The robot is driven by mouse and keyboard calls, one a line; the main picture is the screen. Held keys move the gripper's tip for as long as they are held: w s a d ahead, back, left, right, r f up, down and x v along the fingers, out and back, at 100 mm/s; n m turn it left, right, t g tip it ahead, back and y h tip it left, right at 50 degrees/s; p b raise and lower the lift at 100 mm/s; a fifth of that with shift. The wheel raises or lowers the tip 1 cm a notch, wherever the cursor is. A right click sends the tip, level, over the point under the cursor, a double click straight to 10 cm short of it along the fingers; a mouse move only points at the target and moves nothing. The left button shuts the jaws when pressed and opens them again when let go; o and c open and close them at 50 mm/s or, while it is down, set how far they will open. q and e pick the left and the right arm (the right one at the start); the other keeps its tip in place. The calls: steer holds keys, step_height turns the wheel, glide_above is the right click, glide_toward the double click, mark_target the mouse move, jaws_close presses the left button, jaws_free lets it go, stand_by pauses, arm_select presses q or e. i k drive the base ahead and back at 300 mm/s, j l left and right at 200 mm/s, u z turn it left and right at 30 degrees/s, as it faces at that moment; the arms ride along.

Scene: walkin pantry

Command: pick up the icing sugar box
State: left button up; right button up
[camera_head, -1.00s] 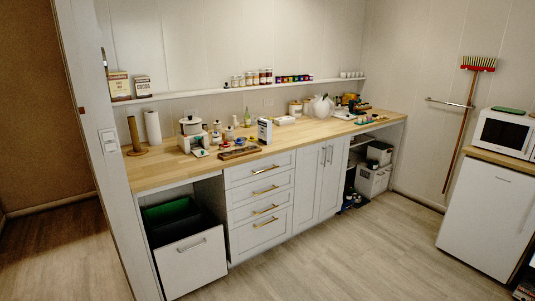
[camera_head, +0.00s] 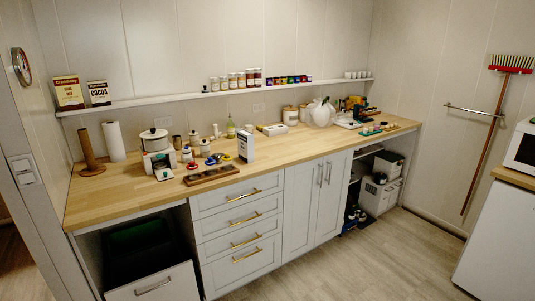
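A white and dark-blue upright box (camera_head: 247,147) stands on the wooden counter (camera_head: 300,147), near its front edge and left of the middle. Its print is too small to read, so I cannot tell for sure that it is the icing sugar box. On the wall shelf at the left stand two other boxes, a yellow and red one (camera_head: 69,94) and a dark and white one (camera_head: 98,93) marked cocoa. Neither of my grippers is in view.
Left of the white and blue box are a kitchen scale with a pot (camera_head: 155,143), small bottles and a dark wooden tray (camera_head: 211,175). An open bin drawer (camera_head: 152,287) sticks out under the counter's left end. Floor (camera_head: 370,262) in front is clear.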

mark_target(245, 138)
steer(key=i+l, duration=0.4)
steer(key=i, duration=0.15)
steer(key=i+l, duration=0.4)
steer(key=i, duration=0.15)
